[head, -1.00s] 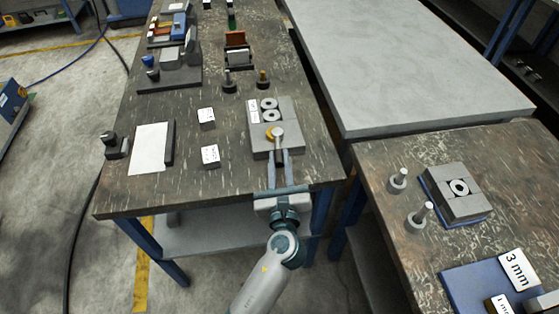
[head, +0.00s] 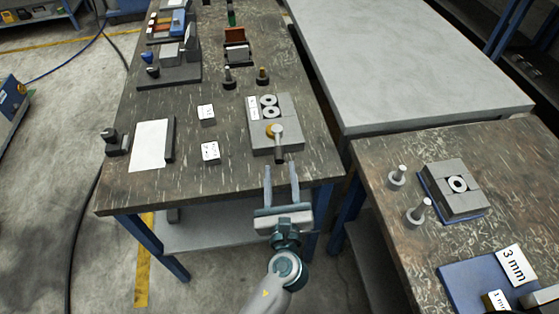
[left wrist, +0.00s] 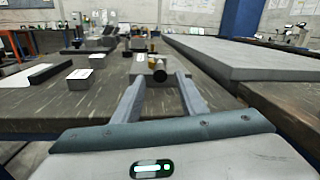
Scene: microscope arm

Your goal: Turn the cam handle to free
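The cam handle (head: 279,146) is a short grey bar with a dark end and a brass-coloured part beside its top. It sits on the near part of a grey fixture block (head: 288,108) and points toward the table's front edge. My left gripper (head: 281,168) is open and empty, just in front of the handle's dark end and apart from it in the head view. In the left wrist view the dark handle end (left wrist: 158,75) shows between and beyond the two spread fingers (left wrist: 160,80). My right gripper is in neither view.
Two ring-shaped parts (head: 269,106) lie on the block's far part. Two white-topped cubes (head: 210,151), a white sheet (head: 151,146) and a dark bar (head: 170,142) lie to the left. Two knobbed posts (head: 263,77) stand behind. A second bench (head: 375,165) is at the right.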

